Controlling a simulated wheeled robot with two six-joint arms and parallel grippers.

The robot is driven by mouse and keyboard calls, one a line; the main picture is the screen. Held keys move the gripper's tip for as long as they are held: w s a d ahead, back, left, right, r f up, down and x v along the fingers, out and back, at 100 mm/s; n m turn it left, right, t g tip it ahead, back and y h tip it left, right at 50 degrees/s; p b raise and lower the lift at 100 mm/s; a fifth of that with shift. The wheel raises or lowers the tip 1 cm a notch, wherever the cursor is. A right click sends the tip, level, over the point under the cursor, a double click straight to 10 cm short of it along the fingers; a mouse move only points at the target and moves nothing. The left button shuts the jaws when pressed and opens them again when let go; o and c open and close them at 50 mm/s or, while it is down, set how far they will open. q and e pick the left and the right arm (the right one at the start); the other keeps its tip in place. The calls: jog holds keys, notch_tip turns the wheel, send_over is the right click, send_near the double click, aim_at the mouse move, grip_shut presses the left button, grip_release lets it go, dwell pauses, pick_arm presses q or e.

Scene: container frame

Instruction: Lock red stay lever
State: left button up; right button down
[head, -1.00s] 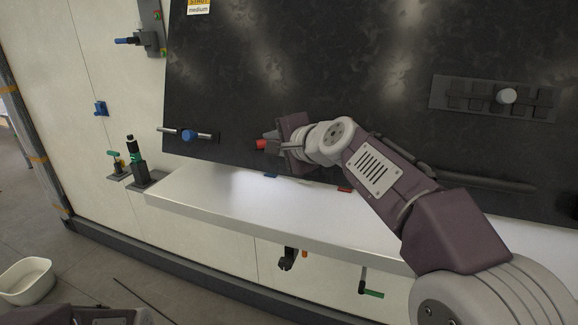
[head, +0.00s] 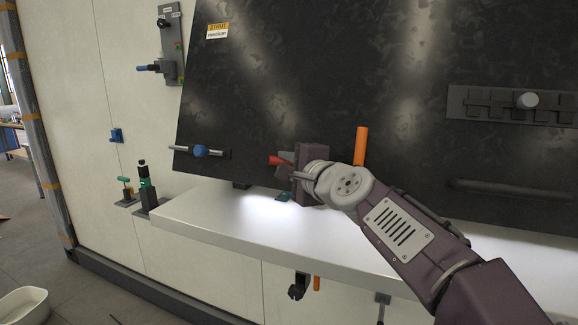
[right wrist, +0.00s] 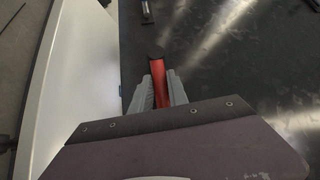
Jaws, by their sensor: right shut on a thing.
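The red lever (head: 274,160) is on the lower part of the dark panel (head: 330,80), just above the white shelf. In the right wrist view the red lever (right wrist: 160,84) runs lengthwise between the two grey fingers, its dark end beyond their tips. My right gripper (head: 284,159) is shut on it; the wrist view also shows the fingers (right wrist: 160,92) along both its sides. In the head view the fingers and wrist hide most of the lever and its mount. My left gripper is not in view.
A blue-knobbed bar (head: 200,151) is left of the lever on the panel. An orange bar (head: 361,146) stands upright behind my right arm. The white shelf (head: 210,210) runs below. Green-handled and blue fittings are on the left wall. A white basin (head: 22,306) is at lower left.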

jog(key=shift+d+r, duration=0.1)
jog(key=shift+r, duration=0.35)
jog(key=c, duration=1.3)
grip_release()
jog(key=shift+w+f, duration=0.1)
jog(key=shift+f, duration=0.1)
jog(key=b+v, duration=0.1)
jog(key=v, duration=0.8)
